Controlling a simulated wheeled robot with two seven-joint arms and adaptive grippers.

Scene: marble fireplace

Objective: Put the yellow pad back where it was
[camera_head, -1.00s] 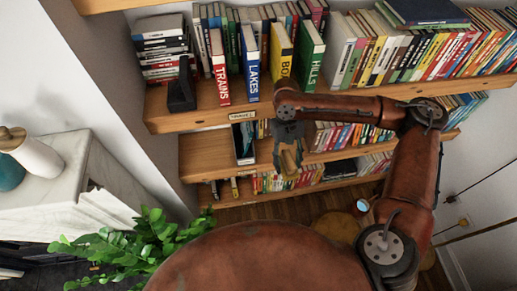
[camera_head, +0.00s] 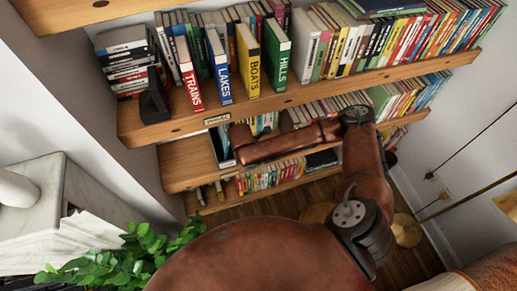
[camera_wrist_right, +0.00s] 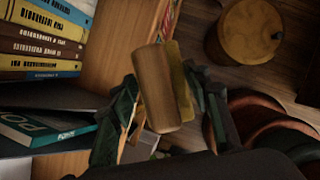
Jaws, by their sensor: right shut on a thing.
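In the right wrist view, a block with a tan wooden-looking face (camera_wrist_right: 158,90) and a yellow layer behind it, which I take to be the yellow pad (camera_wrist_right: 183,82), sits between the dark green fingers of my right gripper (camera_wrist_right: 168,105). The gripper is shut on it and holds it tilted, in front of a wooden shelf edge. In the head view, my right arm reaches left toward the middle shelf (camera_head: 180,165). The gripper and pad are hidden there below the upper shelf. My left gripper is not in view.
The upper shelf (camera_head: 300,103) holds TRAINS, LAKES, BOATS and HILLS books, with a dark bookend (camera_head: 154,106) at left. A narrow box (camera_head: 220,148) stands on the middle shelf.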

